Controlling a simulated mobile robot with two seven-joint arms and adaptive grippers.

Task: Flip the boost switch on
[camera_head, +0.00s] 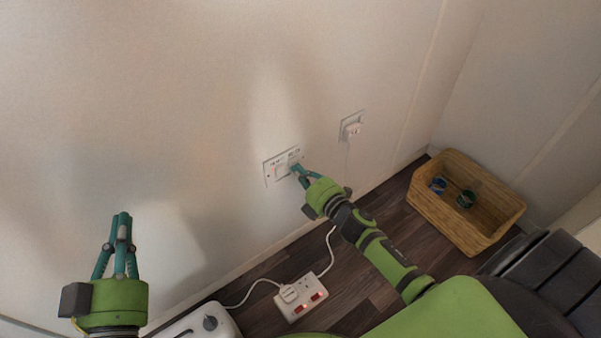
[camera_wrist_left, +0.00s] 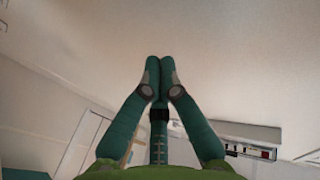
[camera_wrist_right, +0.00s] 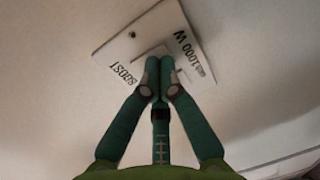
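The boost switch plate (camera_head: 271,173) is a white panel on the wall, left of the socket, in the head view. In the right wrist view the plate (camera_wrist_right: 112,42) carries the words "BOOST" and "1000 W", with a raised rocker (camera_wrist_right: 150,57) between them. My right gripper (camera_head: 294,168) is shut with its fingertips at the right part of the plate; it also shows in the right wrist view (camera_wrist_right: 159,62), overlapping the rocker's lower edge. I cannot tell whether the tips touch it. My left gripper (camera_head: 122,216) is shut and empty, away from the plate at the lower left.
A wall socket (camera_head: 351,128) with a white plug is right of the plate. A wicker basket (camera_head: 452,215) with small cans stands on the floor at right. A power strip (camera_head: 301,297) with white cables and a white appliance (camera_head: 205,325) are below.

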